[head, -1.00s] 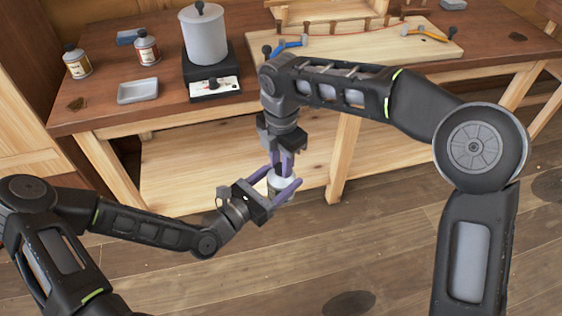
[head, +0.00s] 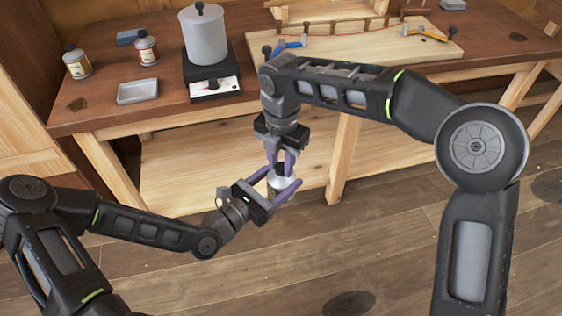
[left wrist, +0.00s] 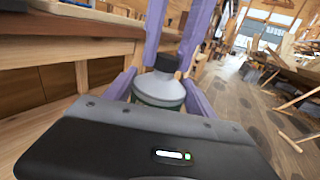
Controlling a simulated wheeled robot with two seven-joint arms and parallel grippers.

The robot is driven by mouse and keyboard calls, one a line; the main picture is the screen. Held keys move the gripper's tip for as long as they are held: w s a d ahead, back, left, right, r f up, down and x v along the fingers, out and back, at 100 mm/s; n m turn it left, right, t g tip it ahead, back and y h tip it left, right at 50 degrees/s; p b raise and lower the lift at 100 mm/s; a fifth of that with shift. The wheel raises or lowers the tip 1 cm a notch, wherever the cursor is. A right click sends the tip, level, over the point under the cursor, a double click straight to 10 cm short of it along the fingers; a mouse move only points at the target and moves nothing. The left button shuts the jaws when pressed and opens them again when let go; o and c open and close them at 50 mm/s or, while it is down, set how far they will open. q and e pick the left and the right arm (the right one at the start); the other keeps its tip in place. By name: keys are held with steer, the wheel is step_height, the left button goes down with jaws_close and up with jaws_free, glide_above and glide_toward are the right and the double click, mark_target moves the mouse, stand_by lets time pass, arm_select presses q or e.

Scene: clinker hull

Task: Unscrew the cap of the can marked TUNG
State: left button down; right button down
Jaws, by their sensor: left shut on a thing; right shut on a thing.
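The can (head: 278,187) has a grey shoulder and a dark green body. It is held upright in the air in front of the bench, and in the left wrist view its shoulder (left wrist: 161,87) faces me. Its label is hidden, so I cannot read a mark. My left gripper (head: 284,178) is shut around the can's body from the side. My right gripper (head: 281,166) points down from above, its purple fingers shut on the black cap (left wrist: 166,62). The cap sits at the top of the can; I cannot tell how loose it is.
The workbench (head: 85,118) lies behind my grippers. The floor in front is clear.

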steer(key=shift+r, duration=0.1)
steer(key=shift+r, duration=1)
steer(key=shift+r, duration=0.1)
steer(key=shift+r, duration=1.9)
arm_select(q)
steer(key=shift+r, duration=0.15)
